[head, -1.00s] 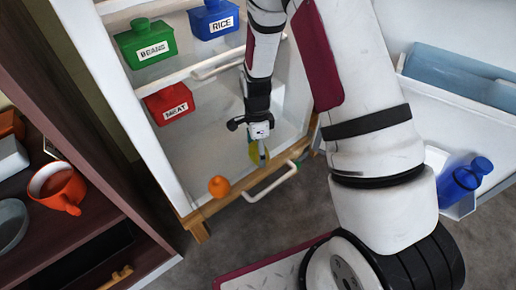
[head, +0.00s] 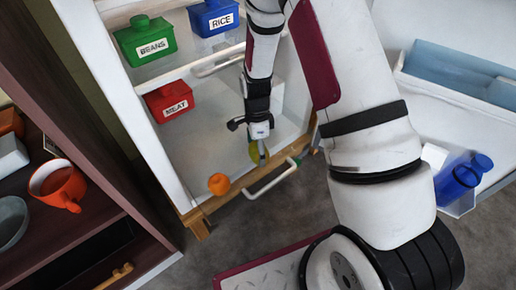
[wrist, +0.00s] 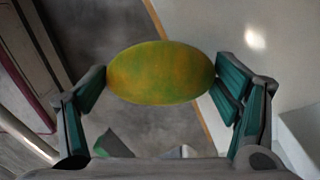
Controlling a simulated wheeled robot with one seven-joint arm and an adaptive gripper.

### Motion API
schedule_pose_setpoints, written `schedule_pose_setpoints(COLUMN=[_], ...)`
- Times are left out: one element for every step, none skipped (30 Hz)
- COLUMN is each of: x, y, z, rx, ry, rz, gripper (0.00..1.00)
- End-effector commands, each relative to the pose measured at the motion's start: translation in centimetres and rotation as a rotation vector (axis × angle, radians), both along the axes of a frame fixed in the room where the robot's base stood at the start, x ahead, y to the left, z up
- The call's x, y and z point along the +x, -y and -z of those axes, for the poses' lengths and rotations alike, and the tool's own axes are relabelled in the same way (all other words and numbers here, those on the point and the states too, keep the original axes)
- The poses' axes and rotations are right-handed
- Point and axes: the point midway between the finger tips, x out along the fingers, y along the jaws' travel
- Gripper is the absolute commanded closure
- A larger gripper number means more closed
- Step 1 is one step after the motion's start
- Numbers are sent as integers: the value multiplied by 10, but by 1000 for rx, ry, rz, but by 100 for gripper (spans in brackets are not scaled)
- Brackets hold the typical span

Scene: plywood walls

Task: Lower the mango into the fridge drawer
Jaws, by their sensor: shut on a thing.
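My gripper (head: 259,147) points down and is shut on the mango (wrist: 160,72), a green-yellow oval held crosswise between the two finger pads in the wrist view. In the head view the mango (head: 256,156) is small and partly covered by the gripper. It is over or just inside the front part of the fridge drawer (head: 207,207), near its wooden front edge. I cannot tell whether the mango touches the drawer. The drawer has a white bar handle (head: 268,187) on its front.
An orange (head: 219,184) is at the drawer's front edge, left of my gripper. A red MEAT box (head: 168,101), green BEANS box (head: 146,41) and blue RICE box (head: 214,18) stand farther back. A dark shelf with an orange mug (head: 58,185) is at left; a blue bottle (head: 460,178) is at right.

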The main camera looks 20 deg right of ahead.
Motion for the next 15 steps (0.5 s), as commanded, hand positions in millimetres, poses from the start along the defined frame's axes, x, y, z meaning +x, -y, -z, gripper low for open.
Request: schedule_pose_setpoints(x=[0,0,0,0,0,0,0,0,0,0,0,0,0,0,0], y=[0,0,0,0,0,0,0,0,0,0,0,0,0,0,0], z=[0,0,0,0,0,0,0,0,0,0,0,0,0,0,0], rx=[0,0,0,0,0,0,0,0,0,0,0,0,0,0,0], ry=[0,0,0,0,0,0,0,0,0,0,0,0,0,0,0], rz=[0,0,0,0,0,0,0,0,0,0,0,0,0,0,0], gripper=[54,54,54,54,54,54,54,54,54,54,13,4,0,0,0])
